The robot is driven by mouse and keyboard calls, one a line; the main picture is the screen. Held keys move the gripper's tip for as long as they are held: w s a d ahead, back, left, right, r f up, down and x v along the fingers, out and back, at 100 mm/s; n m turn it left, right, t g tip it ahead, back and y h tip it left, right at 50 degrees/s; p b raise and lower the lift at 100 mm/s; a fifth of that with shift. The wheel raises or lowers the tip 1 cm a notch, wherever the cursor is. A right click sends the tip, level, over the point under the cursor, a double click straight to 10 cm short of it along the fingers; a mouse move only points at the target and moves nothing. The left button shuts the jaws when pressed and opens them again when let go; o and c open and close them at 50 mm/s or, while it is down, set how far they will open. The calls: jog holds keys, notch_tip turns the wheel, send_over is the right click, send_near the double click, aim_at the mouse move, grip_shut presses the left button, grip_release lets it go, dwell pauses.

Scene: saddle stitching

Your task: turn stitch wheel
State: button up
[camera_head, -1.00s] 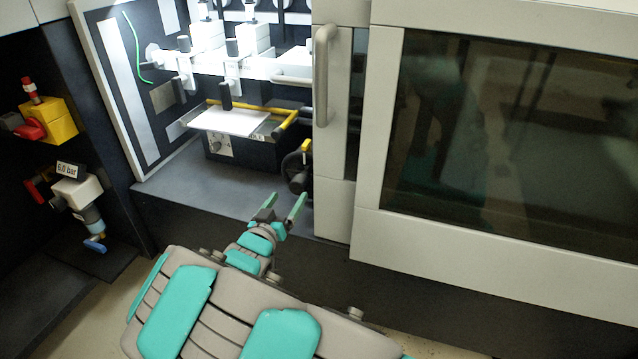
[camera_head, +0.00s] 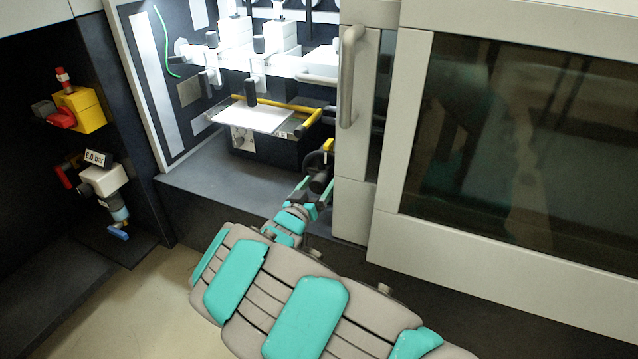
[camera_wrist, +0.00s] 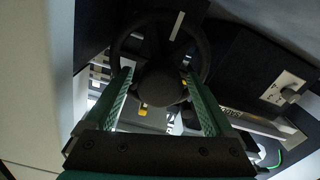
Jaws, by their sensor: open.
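The stitch wheel (camera_head: 319,163) is a small dark handwheel low in the machine opening, beside the door post. It fills the upper middle of the wrist view, with a round black rim, a thick hub (camera_wrist: 161,86) and a pale mark at the top right of the rim. My gripper (camera_head: 316,186) is right at the wheel in the head view and covers part of it. In the wrist view its two green fingers (camera_wrist: 158,78) stand apart, one on each side of the hub. I cannot tell whether they touch the wheel.
The grey door post with its long handle (camera_head: 350,75) stands close right of my gripper. A white sheet (camera_head: 257,115) lies on the stitching table behind the wheel. Yellow and red valve parts (camera_head: 82,110) are at the left. The grey ledge (camera_head: 225,185) left of the wheel is clear.

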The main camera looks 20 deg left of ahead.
jog(key=shift+w, duration=0.1)
grip_shut()
dwell(0.8)
